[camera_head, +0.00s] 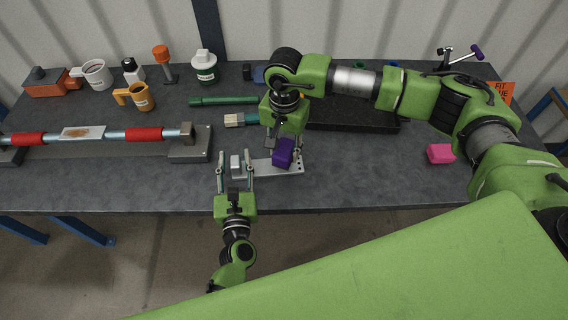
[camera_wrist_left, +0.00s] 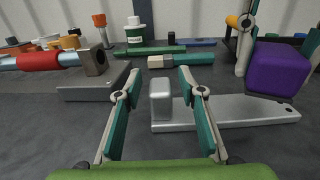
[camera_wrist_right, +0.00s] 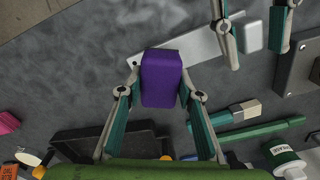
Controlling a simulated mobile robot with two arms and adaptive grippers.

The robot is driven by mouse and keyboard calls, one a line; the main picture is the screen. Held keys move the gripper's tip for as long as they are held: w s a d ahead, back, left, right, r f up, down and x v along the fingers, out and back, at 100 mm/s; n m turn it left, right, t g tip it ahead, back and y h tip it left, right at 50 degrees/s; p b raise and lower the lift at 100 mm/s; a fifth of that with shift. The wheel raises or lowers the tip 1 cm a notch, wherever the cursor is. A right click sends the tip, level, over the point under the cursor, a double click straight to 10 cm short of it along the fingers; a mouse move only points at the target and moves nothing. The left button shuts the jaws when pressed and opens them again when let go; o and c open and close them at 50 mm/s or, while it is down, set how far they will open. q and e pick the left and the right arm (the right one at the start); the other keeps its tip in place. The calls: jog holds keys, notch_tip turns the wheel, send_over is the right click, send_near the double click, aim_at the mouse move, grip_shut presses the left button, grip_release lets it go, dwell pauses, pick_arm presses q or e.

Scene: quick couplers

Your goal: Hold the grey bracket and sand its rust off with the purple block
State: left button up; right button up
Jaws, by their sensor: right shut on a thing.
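The grey bracket (camera_head: 262,166) lies flat on the dark table near its front edge, a plate with a raised block (camera_wrist_left: 161,99) at its left end. A hole shows near its right end; I make out no rust. My left gripper (camera_head: 235,156) is open, its fingers on either side of the raised block with gaps visible in the left wrist view. My right gripper (camera_wrist_right: 160,72) is shut on the purple block (camera_wrist_right: 161,80). The purple block is over the right part of the plate (camera_wrist_left: 225,112); I cannot tell whether it touches. It hides part of the plate.
Behind are a brush (camera_head: 238,119), a green rod (camera_head: 222,101) and a black tray (camera_head: 352,120). A clamped pipe (camera_head: 118,135) with a metal stand (camera_head: 190,148) is at left. A pink block (camera_head: 441,154) lies at right. Mugs and bottles stand at back left.

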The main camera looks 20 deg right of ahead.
pick_arm(q)
jog(key=shift+s, duration=0.1)
jog(key=s+a, duration=0.2)
jog(key=s, duration=0.9)
jog(key=shift+s+a, duration=0.15)
jog(key=shift+s, duration=0.2)
pick_arm(e)
jog(key=shift+s, duration=0.1)
